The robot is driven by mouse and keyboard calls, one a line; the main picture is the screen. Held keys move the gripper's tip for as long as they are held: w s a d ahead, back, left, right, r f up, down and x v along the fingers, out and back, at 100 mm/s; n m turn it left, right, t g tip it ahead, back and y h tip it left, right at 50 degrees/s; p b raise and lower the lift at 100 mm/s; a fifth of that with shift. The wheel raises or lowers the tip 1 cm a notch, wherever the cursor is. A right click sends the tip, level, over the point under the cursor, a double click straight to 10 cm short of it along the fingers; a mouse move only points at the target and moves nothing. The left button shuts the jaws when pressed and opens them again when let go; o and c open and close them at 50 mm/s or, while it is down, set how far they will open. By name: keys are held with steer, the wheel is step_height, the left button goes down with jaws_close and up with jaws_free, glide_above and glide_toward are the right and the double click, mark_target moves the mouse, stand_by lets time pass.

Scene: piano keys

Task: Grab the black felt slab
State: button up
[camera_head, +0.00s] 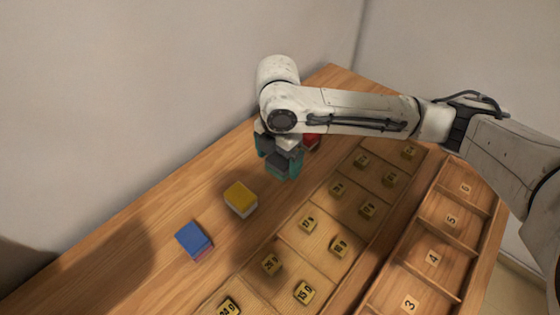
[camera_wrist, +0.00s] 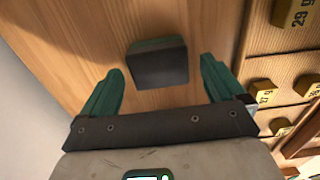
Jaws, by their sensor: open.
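The black felt slab (camera_wrist: 158,64) lies on the wooden surface in the wrist view, a square block with a dark top and a green layer at its far edge. My gripper (camera_wrist: 161,72) is open, with one teal finger to each side of the slab and visible gaps between. I cannot tell how far above the slab the fingertips are. In the head view my gripper (camera_head: 279,162) points down over the table; the slab cannot be made out clearly there, as the gripper blocks the spot.
On the wooden table (camera_head: 130,262) are a yellow-topped block (camera_head: 240,196), a blue-topped block (camera_head: 192,239) and a partly hidden red block (camera_head: 312,140). A wooden tray (camera_head: 322,238) holds several numbered brass weights. A numbered compartment tray (camera_head: 423,284) lies at right.

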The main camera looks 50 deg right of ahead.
mark_target(281, 162)
steer(key=shift+c, duration=0.2)
steer(key=c, duration=1.1)
steer(key=shift+r, duration=0.15)
steer(key=shift+r, duration=0.25)
steer(key=r, duration=0.3)
steer(key=shift+s+d+r, duration=0.1)
steer(key=shift+s, duration=0.25)
steer(key=s+r+p, duration=0.3)
steer(key=s, duration=0.1)
steer(key=s+d+r+p, duration=0.1)
steer(key=s+r+p, duration=0.2)
steer(key=s, duration=0.1)
steer(key=s+d+r+p, duration=0.1)
steer(key=s+r+p, duration=0.2)
steer(key=s+p, duration=0.1)
steer(key=shift+s+r, duration=0.15)
steer(key=shift+s, duration=0.3)
